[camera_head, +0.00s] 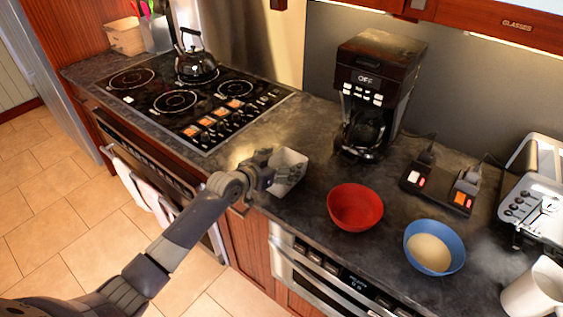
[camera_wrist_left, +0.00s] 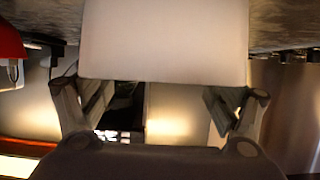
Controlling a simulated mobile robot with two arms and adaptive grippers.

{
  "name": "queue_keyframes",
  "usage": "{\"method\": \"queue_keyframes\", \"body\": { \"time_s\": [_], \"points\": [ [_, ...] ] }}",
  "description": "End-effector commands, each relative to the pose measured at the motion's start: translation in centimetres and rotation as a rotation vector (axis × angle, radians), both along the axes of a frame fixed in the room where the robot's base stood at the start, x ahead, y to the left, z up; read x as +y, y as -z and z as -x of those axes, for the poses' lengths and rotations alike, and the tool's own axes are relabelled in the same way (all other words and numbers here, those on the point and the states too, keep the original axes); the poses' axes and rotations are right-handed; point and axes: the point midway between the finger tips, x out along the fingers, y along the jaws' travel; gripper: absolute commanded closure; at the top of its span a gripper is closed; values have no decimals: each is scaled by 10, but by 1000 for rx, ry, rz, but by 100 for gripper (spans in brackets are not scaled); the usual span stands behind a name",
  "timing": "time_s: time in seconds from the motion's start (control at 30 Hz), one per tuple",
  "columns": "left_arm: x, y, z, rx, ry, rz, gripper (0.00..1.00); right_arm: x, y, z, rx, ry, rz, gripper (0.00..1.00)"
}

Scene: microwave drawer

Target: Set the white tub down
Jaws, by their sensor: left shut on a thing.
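The white tub (camera_head: 291,166) is at the end of my left arm, at the counter's front edge between the stove and the red bowl. My left gripper (camera_head: 268,170) is shut on the tub. In the left wrist view the tub (camera_wrist_left: 165,42) fills the upper middle, with the finger pads of the gripper (camera_wrist_left: 160,105) on either side below it. Whether the tub's base touches the dark counter (camera_head: 275,137) cannot be told. My right gripper is not in view.
A red bowl (camera_head: 355,207) and a blue bowl (camera_head: 418,240) with pale contents stand to the right. Behind them is a coffee maker (camera_head: 377,75). The stove (camera_head: 190,100) with a kettle (camera_head: 195,64) is to the left. A toaster (camera_head: 540,185) and white mug (camera_head: 533,292) stand far right.

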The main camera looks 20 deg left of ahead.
Motion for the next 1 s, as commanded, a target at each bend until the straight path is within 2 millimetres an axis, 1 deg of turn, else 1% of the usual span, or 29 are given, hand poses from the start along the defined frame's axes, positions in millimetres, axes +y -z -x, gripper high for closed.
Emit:
{"method": "queue_keyframes", "body": {
  "time_s": [0.17,0.2,0.23,0.27,0.33,0.43,0.63,0.73,0.87,1.0],
  "points": [
    [0,3,0,0,0,0,43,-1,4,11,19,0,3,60],
    [0,2,0,0,0,0,9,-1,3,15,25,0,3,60],
    [0,2,0,0,0,0,2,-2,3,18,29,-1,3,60],
    [0,2,0,0,0,0,0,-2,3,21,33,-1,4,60],
    [0,2,0,0,0,0,0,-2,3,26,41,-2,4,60],
    [0,2,0,0,0,0,0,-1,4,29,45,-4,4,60],
    [0,1,0,0,0,0,0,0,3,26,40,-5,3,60],
    [0,-2,0,0,0,0,0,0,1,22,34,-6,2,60],
    [5,-3,10,-1,0,-2,0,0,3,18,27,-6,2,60],
    [11,-11,29,-1,1,-3,0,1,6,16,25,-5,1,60]
  ]
}}
